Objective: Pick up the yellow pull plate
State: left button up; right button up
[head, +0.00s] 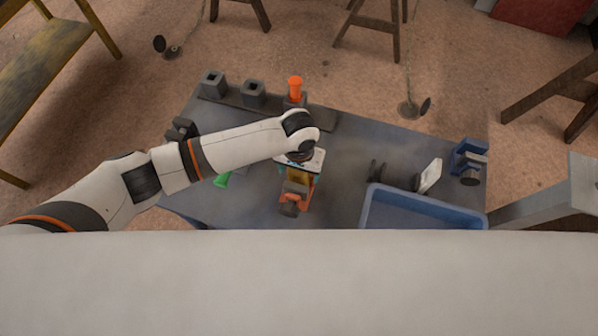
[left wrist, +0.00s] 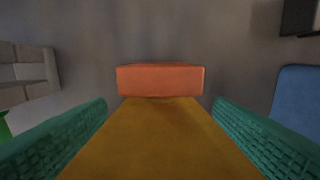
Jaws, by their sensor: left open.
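The yellow pull plate (left wrist: 160,140) fills the lower middle of the left wrist view, with an orange block (left wrist: 160,80) at its far end. My left gripper (left wrist: 160,103) is open, with one teal ribbed finger on each side of the plate. A gap shows between the plate and the fingertips. In the head view the left gripper (head: 299,166) points down over the bench, and a bit of the yellow plate (head: 298,176) shows below it, above an orange holder (head: 294,196). The gripper's wrist hides the rest of the plate. My right gripper is not in view.
On the grey bench (head: 345,150), a blue bin (head: 425,203) stands front right. A white plate (head: 430,176) and a blue holder (head: 464,158) are near the right edge. An orange-handled piece (head: 295,88) and grey sockets (head: 253,92) stand behind. A green piece (head: 222,180) lies left.

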pick_arm(q)
jog(key=shift+r, duration=0.1)
jog(key=c, duration=1.4)
